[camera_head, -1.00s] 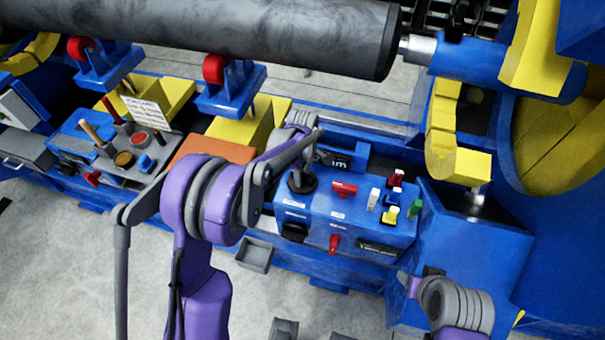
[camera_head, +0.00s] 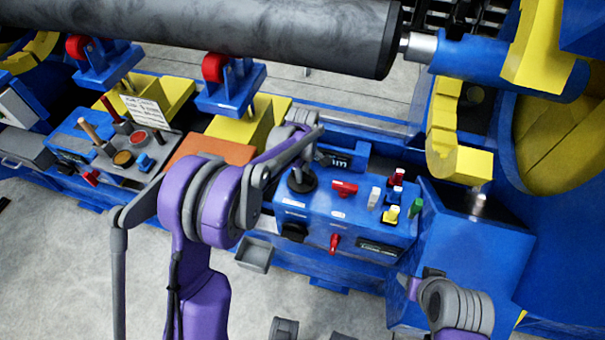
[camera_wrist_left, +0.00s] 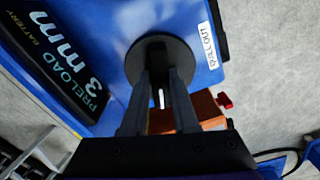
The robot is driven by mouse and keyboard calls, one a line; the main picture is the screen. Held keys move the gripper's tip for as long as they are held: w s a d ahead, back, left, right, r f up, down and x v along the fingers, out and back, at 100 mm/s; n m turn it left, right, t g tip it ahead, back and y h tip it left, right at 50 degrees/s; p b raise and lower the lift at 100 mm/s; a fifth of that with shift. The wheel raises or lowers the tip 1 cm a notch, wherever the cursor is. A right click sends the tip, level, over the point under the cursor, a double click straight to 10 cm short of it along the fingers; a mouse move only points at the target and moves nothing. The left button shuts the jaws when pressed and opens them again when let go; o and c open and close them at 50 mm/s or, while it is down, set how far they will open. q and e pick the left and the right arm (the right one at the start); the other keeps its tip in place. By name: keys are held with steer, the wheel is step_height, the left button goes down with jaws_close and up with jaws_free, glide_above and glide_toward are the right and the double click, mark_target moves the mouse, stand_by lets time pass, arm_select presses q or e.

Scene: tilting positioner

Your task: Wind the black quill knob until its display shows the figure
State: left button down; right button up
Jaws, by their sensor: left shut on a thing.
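The black quill knob (camera_head: 301,181) stands on top of the blue control box, left of a red handle. In the left wrist view it is a round black disc (camera_wrist_left: 160,52) beside a "QUILL OUT" label. My left gripper (camera_head: 299,168) comes down onto the knob from above, its two fingers (camera_wrist_left: 161,85) shut on the knob's middle part. The dark display (camera_wrist_left: 72,62) beside the knob reads "PRELOAD 3 mm", with "BATTERY" above. In the head view the display (camera_head: 338,161) is partly hidden by my wrist.
The blue box also carries a red handle (camera_head: 345,188), several coloured switches (camera_head: 392,200) and a red lever (camera_head: 334,243). A white note (camera_head: 146,111) stands by the left panel; its writing is too small to read. A dark cylinder (camera_head: 250,35) lies overhead on rollers.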

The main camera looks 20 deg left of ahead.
arm_select(q)
steer(key=m+b, duration=0.1)
steer(key=m, duration=0.2)
steer(key=shift+m, duration=0.4)
steer(key=c, duration=0.7)
jaws_free()
steer(key=shift+r, duration=0.15)
step_height(320, 180, up, 11)
steer(key=shift+f+p, duration=0.2)
steer(key=shift+p, duration=0.15)
